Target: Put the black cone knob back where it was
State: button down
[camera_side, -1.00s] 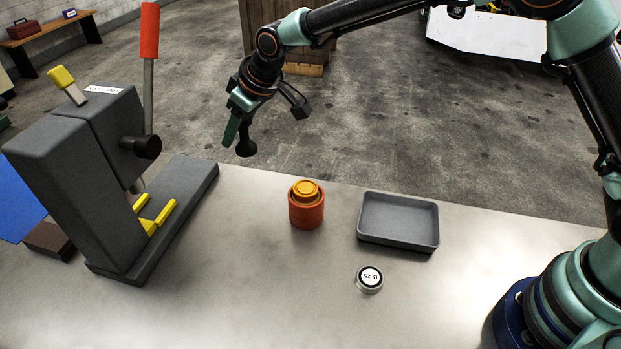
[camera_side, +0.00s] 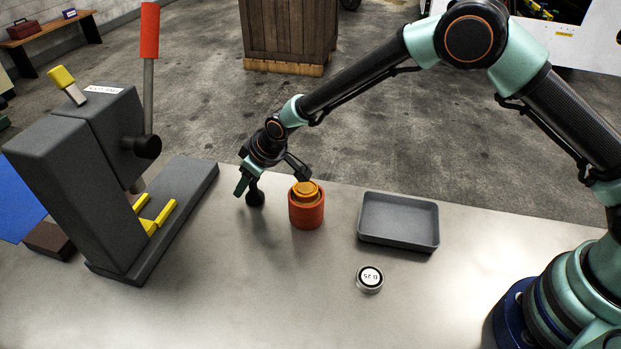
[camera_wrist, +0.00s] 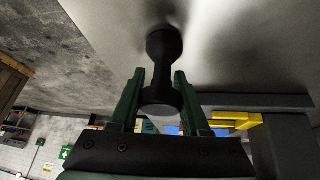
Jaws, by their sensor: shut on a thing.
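The black cone knob (camera_side: 255,198) is upright below my gripper (camera_side: 249,184) in the side view, at or just above the tabletop left of the orange-red cup. I cannot tell whether it touches the table. In the wrist view the knob (camera_wrist: 164,48) has two flared ends and a narrow waist, with its near end between the green fingers of my gripper (camera_wrist: 158,82). My gripper is shut on the knob.
The orange-red cup (camera_side: 306,212) with a yellow top stands close right of the knob. A grey tray (camera_side: 398,243) and a round gauge (camera_side: 369,279) labelled 0.25 are farther right. A grey lever press (camera_side: 75,190) with yellow guides stands left. The front table is clear.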

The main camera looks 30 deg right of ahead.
jog(key=shift+c, duration=1.9)
grip_release()
